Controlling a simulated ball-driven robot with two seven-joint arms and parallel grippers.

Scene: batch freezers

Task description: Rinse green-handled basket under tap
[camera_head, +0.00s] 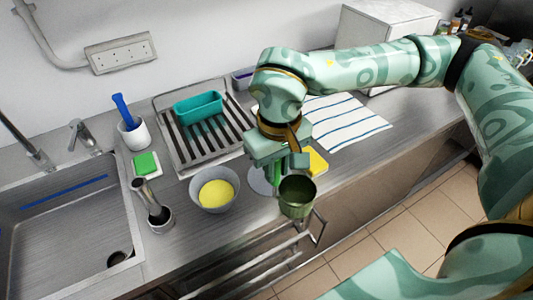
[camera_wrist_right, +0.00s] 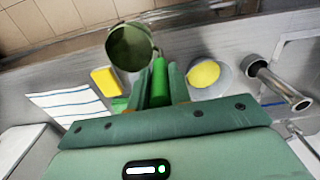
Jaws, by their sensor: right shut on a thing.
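My right gripper (camera_head: 279,166) is shut on the green handle (camera_wrist_right: 160,82) of a round, dark olive basket (camera_head: 297,197). The gripper also shows in the right wrist view (camera_wrist_right: 161,92), with the basket (camera_wrist_right: 130,48) just beyond its fingertips. The basket is over the counter's front edge, right of a grey bowl. The sink (camera_head: 62,220) is at the far left, with a drain hole at its right. A small steel tap (camera_head: 82,134) stands behind it, and a taller pipe-like fitting (camera_head: 36,158) is farther left. My left gripper is not in view.
A grey bowl (camera_head: 214,207) with yellow contents and a steel holder with a tool (camera_head: 157,216) stand between basket and sink. Behind are a green sponge (camera_head: 146,163), a white cup (camera_head: 134,134) and a rack with a teal tray (camera_head: 199,106). A rail (camera_head: 285,248) fronts the counter.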

